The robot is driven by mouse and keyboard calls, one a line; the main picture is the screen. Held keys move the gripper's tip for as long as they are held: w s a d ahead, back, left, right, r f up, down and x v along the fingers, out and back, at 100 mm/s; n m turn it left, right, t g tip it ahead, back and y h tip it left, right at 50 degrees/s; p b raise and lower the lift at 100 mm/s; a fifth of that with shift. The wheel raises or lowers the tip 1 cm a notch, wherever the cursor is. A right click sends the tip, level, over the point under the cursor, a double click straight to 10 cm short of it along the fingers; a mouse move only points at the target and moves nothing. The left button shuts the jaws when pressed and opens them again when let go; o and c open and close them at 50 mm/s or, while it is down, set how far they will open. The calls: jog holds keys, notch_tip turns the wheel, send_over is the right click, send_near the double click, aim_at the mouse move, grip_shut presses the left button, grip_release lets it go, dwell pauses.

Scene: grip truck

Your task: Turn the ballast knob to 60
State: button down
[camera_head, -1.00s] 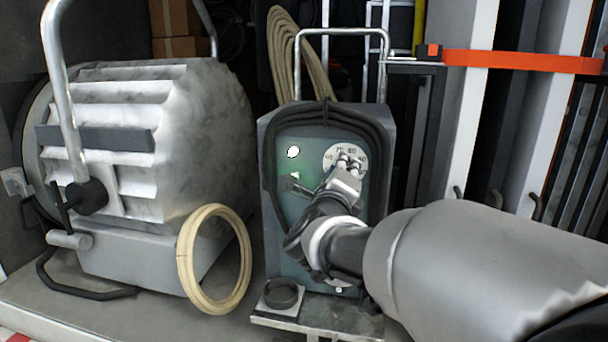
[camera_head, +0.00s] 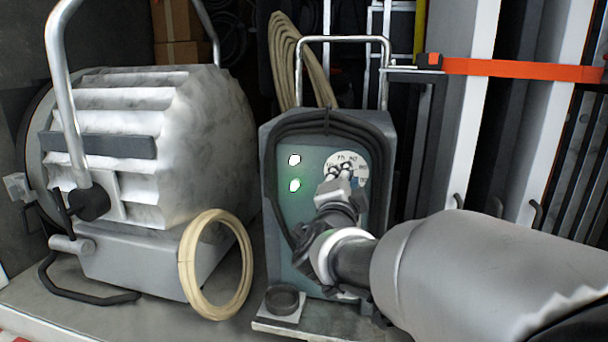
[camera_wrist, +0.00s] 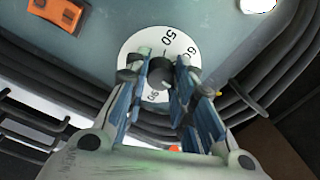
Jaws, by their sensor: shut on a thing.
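The ballast (camera_head: 283,225) is a grey-green box standing upright with black cable looped over its front. Its white dial (camera_head: 358,163) is partly hidden behind my gripper (camera_head: 339,175) in the head view. In the wrist view the dial (camera_wrist: 190,52) shows 50, 60 and 90. The dark round ballast knob (camera_wrist: 158,72) sits at its centre, between the fingertips of my gripper (camera_wrist: 160,68), which is shut on it. Which number the knob points to is not clear. Two lamps on the panel, upper (camera_head: 294,160) and lower (camera_head: 295,185), glow white-green.
A large ribbed lamp head (camera_head: 190,120) stands at left, with a cream cable coil (camera_head: 186,262) leaning before it. An orange strap (camera_head: 520,68) crosses the upright panels at right. In the wrist view an orange switch (camera_wrist: 62,12) and thick black cables (camera_wrist: 262,80) surround the dial.

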jog(key=shift+d+n+p, duration=0.1)
jog(key=shift+n+p, duration=3.2)
jog(key=shift+n, duration=3.7)
jog(key=c, duration=1.3)
grip_release()
jog(key=shift+c, duration=0.2)
jog(key=v, duration=1.2)
jog(key=shift+r, duration=0.2)
